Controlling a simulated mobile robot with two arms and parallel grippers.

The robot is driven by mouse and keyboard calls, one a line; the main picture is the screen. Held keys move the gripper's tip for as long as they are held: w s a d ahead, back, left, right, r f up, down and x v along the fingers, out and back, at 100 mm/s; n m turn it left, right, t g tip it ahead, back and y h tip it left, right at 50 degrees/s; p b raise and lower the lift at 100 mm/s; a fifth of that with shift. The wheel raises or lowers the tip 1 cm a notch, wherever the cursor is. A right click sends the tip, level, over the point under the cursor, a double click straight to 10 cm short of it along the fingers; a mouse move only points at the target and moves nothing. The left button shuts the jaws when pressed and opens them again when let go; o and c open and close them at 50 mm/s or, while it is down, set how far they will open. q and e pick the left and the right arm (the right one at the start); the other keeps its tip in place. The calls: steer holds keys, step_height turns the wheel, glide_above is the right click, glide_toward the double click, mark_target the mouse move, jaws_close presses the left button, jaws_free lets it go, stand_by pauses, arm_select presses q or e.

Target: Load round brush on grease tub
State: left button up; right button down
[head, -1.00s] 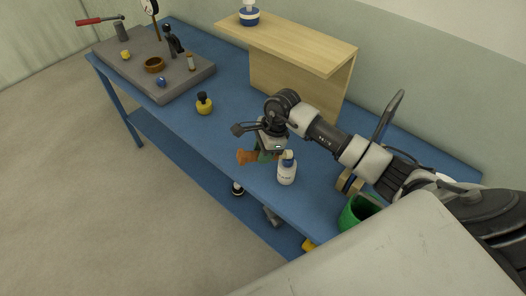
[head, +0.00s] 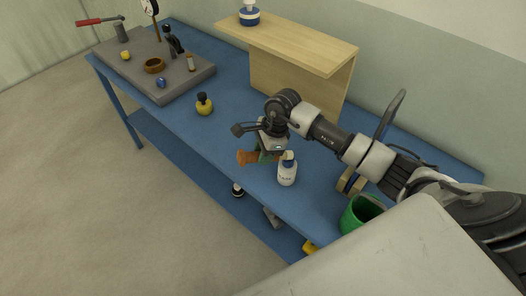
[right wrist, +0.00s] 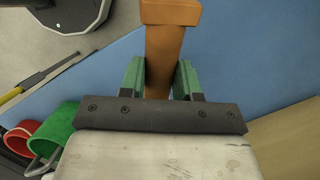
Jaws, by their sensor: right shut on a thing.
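My right gripper (right wrist: 160,82) has green fingers on either side of a tapered orange-brown piece (right wrist: 170,45) and is shut on it. In the head view this piece (head: 246,157) sticks out to the left of the gripper (head: 266,156), low over the front of the blue bench. It may be the round brush, but no bristles show. A blue-and-white tub (head: 249,17) stands on the wooden shelf; I cannot tell if it is the grease tub. My left gripper is not in view.
A green container (head: 360,214) is at the bench's right end. The wooden shelf (head: 300,43) rises behind.

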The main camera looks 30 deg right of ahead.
steer(key=shift+f+b, duration=0.1)
steer(key=shift+b, duration=0.5)
stand_by(0.9)
stand_by(0.3)
steer(key=shift+r+p, duration=0.6)
steer(key=shift+r, duration=1)
steer(key=shift+r+p, duration=1.15)
steer(key=shift+r, duration=1.35)
